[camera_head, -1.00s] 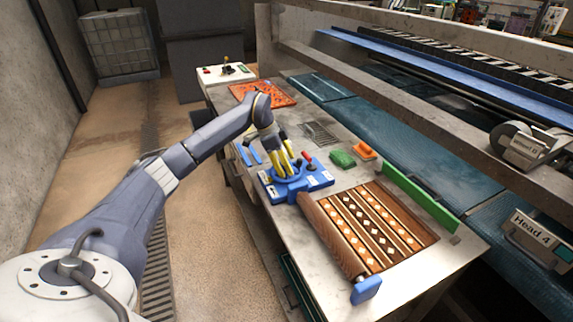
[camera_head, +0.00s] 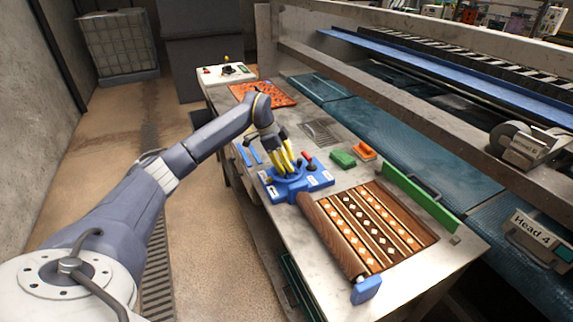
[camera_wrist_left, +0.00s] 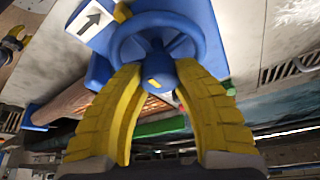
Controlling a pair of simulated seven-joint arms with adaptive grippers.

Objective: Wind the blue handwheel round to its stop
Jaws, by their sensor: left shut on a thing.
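The blue handwheel (camera_wrist_left: 200,35) sits on a blue base block (camera_head: 318,181) on the steel table, and the wheel also shows in the head view (camera_head: 291,184) under my fingers. My left gripper (camera_head: 287,170) points down at it with yellow fingers. In the left wrist view the fingers (camera_wrist_left: 158,85) are shut on the wheel's hub, one on each side. The hub carries a small yellow mark. A white plate with a black arrow (camera_wrist_left: 90,18) is beside the wheel. A red-knobbed lever (camera_head: 307,155) stands on the base behind the wheel.
A patterned rug (camera_head: 372,225) with a rolled edge lies right of the base. A green block (camera_head: 343,158) and an orange brush (camera_head: 364,150) lie behind it. A long green bar (camera_head: 420,197) borders the rug. An orange mat (camera_head: 275,93) lies at the far left of the table.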

